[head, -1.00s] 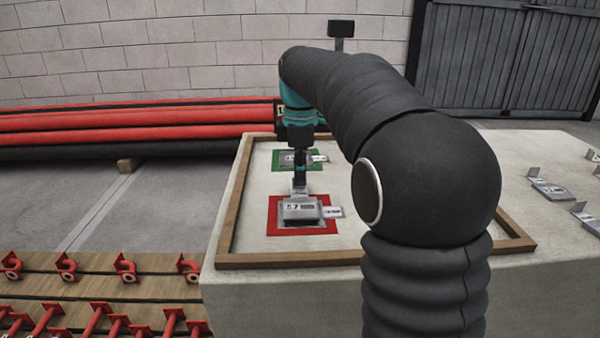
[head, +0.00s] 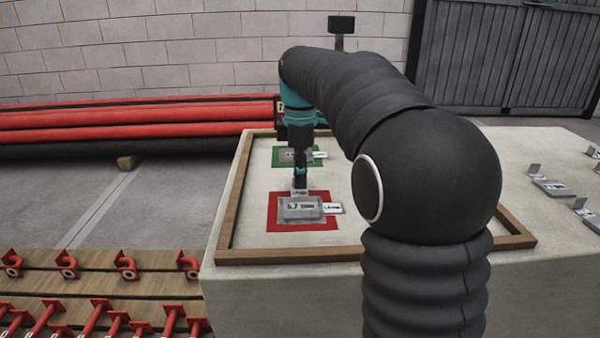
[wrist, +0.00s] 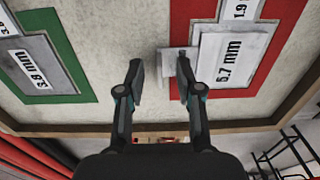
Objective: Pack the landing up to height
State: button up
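A grey plate marked 5.7 mm (head: 311,216) lies flat inside a red-bordered square (head: 277,225) on the bench. In the wrist view, this plate (wrist: 228,62) has a pale upright tab (wrist: 165,65) at its near-left edge. A green-bordered square (head: 318,150) farther back holds another grey plate, marked 3.8 mm in the wrist view (wrist: 32,75). My gripper (wrist: 160,78) is open, its fingers apart above the tab side of the red square's plate. The right finger overlaps the tab; whether it touches is unclear.
A wooden frame (head: 290,257) borders the squares. Loose metal pieces with upright tabs (head: 555,188) lie on the bench at right. Red pipes (head: 130,120) run behind at left. Red brackets (head: 125,265) stand on boards at front left.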

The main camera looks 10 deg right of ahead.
notch_tip(320, 180, up, 12)
dwell(0.6)
dwell(0.4)
